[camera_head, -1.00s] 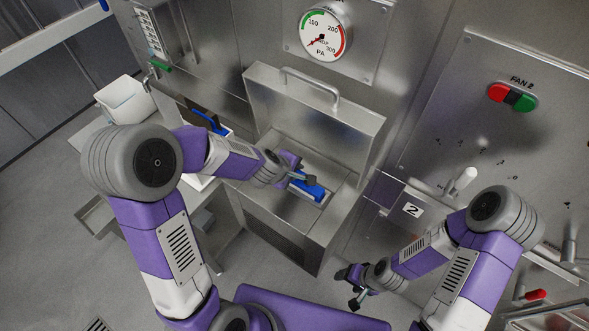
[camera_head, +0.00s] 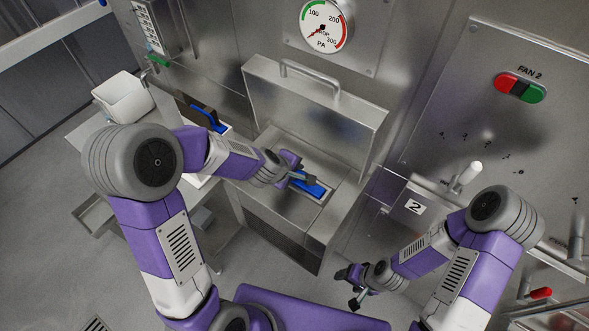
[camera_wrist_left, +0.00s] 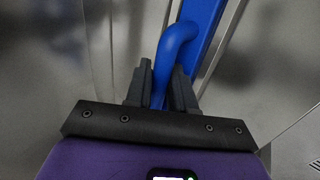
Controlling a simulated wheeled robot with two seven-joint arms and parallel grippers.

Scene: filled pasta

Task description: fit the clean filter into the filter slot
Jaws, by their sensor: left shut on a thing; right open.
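The filter (camera_head: 316,189) with a blue top lies in the slot of the steel housing, whose pale rim (camera_head: 324,198) shows around its right end. Its top looks about level with the rim; how deep it sits cannot be told. My left gripper (camera_head: 299,178) is shut on its blue handle. In the left wrist view the bent handle (camera_wrist_left: 176,42) runs between the fingers (camera_wrist_left: 160,90), with the blue filter top (camera_wrist_left: 203,22) beyond. My right gripper (camera_head: 349,287) is open and empty, low in front of the housing. The left arm hides part of the slot.
The housing's lid (camera_head: 312,112) stands open behind the slot. A second, brown filter (camera_head: 195,105) with a blue handle is at the left, near a white bin (camera_head: 123,97). A lever (camera_head: 466,176) sticks out beside the label 2 at the right.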

